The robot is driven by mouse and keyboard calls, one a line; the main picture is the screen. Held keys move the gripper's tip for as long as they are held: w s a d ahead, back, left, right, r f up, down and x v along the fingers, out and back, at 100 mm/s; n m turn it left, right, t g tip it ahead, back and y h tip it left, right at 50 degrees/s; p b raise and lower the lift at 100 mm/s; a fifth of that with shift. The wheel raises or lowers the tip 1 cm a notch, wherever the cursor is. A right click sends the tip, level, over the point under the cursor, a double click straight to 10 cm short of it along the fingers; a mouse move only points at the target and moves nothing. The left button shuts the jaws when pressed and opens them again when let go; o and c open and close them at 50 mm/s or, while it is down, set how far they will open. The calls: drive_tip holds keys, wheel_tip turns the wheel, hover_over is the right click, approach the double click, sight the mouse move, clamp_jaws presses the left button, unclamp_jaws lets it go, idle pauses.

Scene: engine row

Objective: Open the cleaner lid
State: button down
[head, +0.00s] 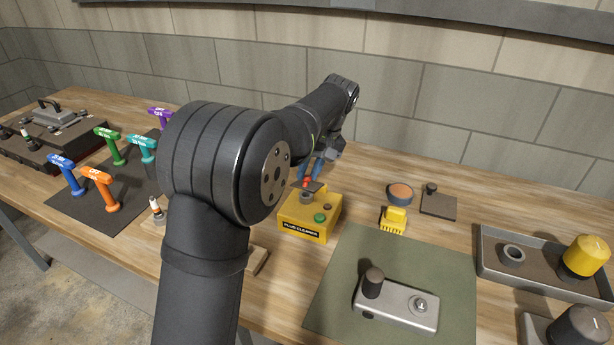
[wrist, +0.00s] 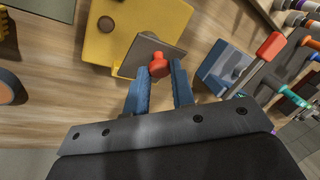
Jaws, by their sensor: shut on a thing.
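In the head view my gripper (head: 313,172) is at the back of the cleaner's top, where the lid (head: 316,187) is partly hidden. I cannot tell the lid's exact angle.
A yellow brush (head: 393,221), an orange-topped round pot (head: 400,193) and a dark plate (head: 438,203) lie to the right. A silver part (head: 400,305) sits on a green mat (head: 345,265). Coloured T-handled tools stand left on a dark mat (head: 85,212).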

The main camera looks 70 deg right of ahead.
drive_tip(key=shift+d+r+y, duration=0.25)
drive_tip(key=shift+d+y, duration=0.25)
drive_tip(key=shift+y, duration=0.15)
drive_tip(key=shift+d+r+y, duration=0.2)
drive_tip(key=shift+d+y, duration=0.25)
drive_tip(key=shift+y, duration=0.2)
drive_tip(key=c, duration=1.2)
unclamp_jaws()
